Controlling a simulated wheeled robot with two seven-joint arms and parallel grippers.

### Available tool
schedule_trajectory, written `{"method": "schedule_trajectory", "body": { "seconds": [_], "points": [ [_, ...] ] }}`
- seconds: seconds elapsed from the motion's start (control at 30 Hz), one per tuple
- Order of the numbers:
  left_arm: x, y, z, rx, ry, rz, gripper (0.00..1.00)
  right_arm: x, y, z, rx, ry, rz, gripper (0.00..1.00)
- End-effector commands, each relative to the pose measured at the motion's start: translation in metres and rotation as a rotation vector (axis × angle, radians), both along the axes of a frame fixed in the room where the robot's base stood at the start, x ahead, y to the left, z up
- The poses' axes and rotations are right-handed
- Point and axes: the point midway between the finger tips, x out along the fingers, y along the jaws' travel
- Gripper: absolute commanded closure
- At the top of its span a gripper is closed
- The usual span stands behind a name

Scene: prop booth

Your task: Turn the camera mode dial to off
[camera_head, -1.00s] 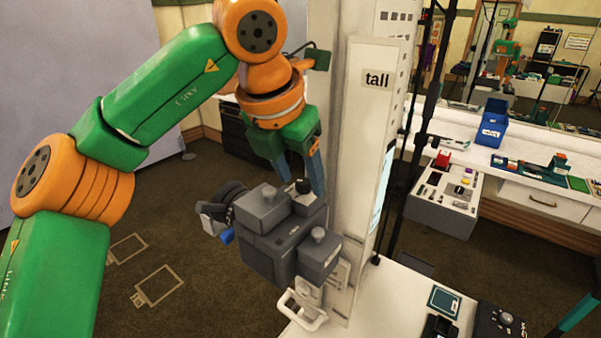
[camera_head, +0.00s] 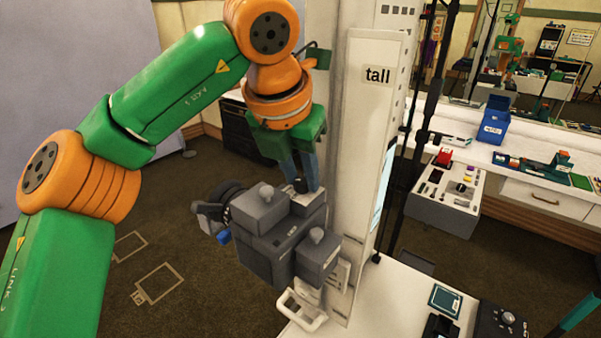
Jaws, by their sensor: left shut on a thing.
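The grey camera (camera_head: 262,250) is fixed beside the tall white column, with a black ringed lens part at its left. Grey knobs stand on its top. A small dark dial (camera_head: 300,187) sits on the upper right block of the camera. My left gripper (camera_head: 301,183) comes down from above, its blue-grey fingers pointing down and shut on the dial. The fingers partly hide the dial, and its mark cannot be read. My right gripper does not show.
A white table (camera_head: 395,300) is at lower right, holding a black knobbed box (camera_head: 500,322). A grey panel (camera_head: 440,208) and a blue bin (camera_head: 493,122) are farther back.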

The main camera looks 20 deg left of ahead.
Motion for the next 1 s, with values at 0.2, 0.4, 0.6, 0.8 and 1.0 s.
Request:
{"method": "schedule_trajectory", "body": {
  "seconds": [0.2,0.4,0.6,0.8,1.0],
  "points": [
    [0.0,-0.002,0.0,0.003,-0.001,0.176,1.0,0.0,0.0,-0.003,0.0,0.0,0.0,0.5],
    [0.0,-0.003,0.0,0.003,-0.001,0.367,1.0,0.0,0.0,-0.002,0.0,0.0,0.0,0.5],
    [0.001,-0.004,0.001,0.002,-0.001,0.552,1.0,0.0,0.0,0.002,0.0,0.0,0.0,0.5],
    [0.001,-0.005,0.002,0.003,0.0,0.714,1.0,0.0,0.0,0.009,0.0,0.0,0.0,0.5],
    [0.002,-0.006,0.002,0.002,0.0,0.836,1.0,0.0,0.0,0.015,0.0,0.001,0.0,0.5]
  ]
}}
